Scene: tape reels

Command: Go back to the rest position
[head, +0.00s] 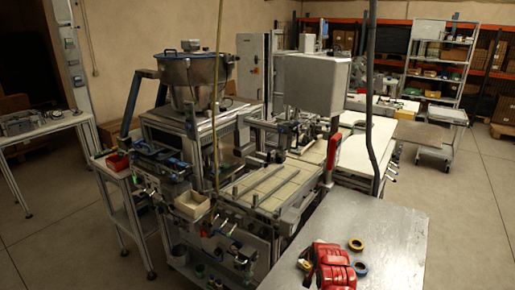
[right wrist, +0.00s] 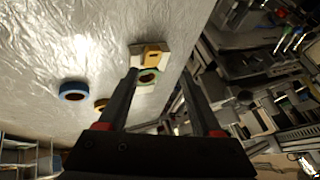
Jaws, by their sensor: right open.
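My right gripper (right wrist: 161,72) is open, its two dark fingers apart over the edge of the metal table (right wrist: 60,45). A green reel (right wrist: 156,79) shows between the fingers in the right wrist view, close to a pale block with a yellow top (right wrist: 152,57). Whether a finger touches them I cannot tell. A blue reel (right wrist: 73,96) lies left of the fingers. A yellow reel (right wrist: 100,104) is partly behind the left finger. In the head view, the yellow reel (head: 356,249) and blue reel (head: 361,273) lie right of my red right arm end. My left gripper is out of view.
A large machine with a metal hopper (head: 190,85) and a pale slatted bed (head: 265,190) stands left of the table. The table's right part (head: 395,235) is bare.

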